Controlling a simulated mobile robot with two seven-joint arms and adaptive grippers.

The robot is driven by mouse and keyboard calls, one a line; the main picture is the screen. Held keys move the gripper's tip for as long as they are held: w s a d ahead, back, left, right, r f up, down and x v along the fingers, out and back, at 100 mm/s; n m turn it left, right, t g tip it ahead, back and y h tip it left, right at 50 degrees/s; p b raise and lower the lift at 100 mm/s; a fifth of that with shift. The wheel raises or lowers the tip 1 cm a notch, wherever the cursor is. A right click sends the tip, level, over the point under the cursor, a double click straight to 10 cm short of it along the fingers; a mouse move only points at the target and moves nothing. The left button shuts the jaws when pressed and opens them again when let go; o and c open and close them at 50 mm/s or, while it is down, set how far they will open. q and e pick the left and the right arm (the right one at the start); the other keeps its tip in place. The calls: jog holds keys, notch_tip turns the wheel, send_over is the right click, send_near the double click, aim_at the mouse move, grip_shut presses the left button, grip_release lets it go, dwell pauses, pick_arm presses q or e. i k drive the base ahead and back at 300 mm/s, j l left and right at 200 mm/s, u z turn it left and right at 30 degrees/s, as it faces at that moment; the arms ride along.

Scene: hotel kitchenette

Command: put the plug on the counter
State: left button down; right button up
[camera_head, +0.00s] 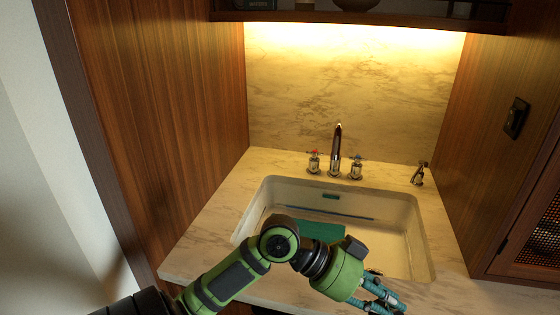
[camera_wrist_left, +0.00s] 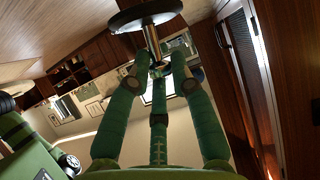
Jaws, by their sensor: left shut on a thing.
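My left gripper (camera_head: 382,296) is over the front right part of the sink and the counter's front edge in the head view. In the left wrist view its fingers (camera_wrist_left: 158,72) are closed around the metal stem of the plug (camera_wrist_left: 145,16), which has a wide dark disc beyond the fingertips. In the head view I cannot clearly make out the plug by the gripper. The marble counter (camera_head: 205,230) surrounds the white sink. My right gripper is in neither view.
The sink (camera_head: 412,240) holds a green flat item (camera_head: 322,232) and a thin blue strip. A faucet (camera_head: 336,150) with two handles and a small dispenser (camera_head: 419,174) stand behind it. Wooden walls close in both sides. The counter left of the sink is bare.

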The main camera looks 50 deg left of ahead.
aim_at(219, 218)
jog(key=u, duration=1.1)
jog(key=i+l+u, duration=0.25)
jog(key=l+u, duration=0.25)
jog(key=l, duration=0.15)
jog(key=i+l+u, duration=0.1)
jog(key=l+u, duration=0.15)
jog(key=l, duration=0.15)
